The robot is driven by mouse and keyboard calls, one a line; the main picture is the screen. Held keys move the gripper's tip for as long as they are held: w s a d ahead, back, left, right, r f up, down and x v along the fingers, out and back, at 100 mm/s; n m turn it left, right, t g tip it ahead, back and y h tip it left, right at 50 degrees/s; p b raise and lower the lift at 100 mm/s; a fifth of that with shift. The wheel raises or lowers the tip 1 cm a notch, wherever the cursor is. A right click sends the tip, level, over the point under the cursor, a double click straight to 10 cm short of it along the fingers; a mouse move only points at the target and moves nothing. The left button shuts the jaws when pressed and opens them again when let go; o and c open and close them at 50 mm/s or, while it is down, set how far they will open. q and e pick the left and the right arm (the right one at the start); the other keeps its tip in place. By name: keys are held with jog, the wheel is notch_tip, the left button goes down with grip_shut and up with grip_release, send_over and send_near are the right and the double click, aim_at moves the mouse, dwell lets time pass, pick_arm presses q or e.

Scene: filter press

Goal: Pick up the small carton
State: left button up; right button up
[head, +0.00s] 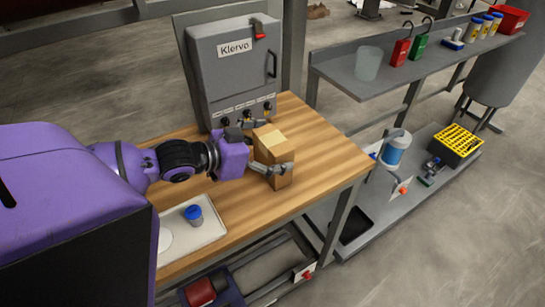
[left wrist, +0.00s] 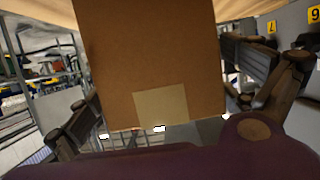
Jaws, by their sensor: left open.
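The small carton (head: 274,146) is a brown cardboard box with a paler tape strip on top. It stands upright on the wooden table (head: 318,150), in front of the grey control box. My left gripper (head: 272,148) is at the carton, with one finger on its near side and the other on its far side. In the left wrist view the carton (left wrist: 150,60) fills the middle, between the two open fingers (left wrist: 165,115). A gap shows on the left side; whether the right finger touches is unclear. My right gripper is not in view.
A grey control box (head: 233,75) labelled Klervo stands behind the carton. A white tray (head: 205,228) with a blue-capped jar (head: 193,215) lies at the table's near left. A grey shelf (head: 340,68) with padlocks and bottles is at right. The table's right end is clear.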

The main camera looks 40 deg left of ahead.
pick_arm(q)
jog(key=c, duration=1.3)
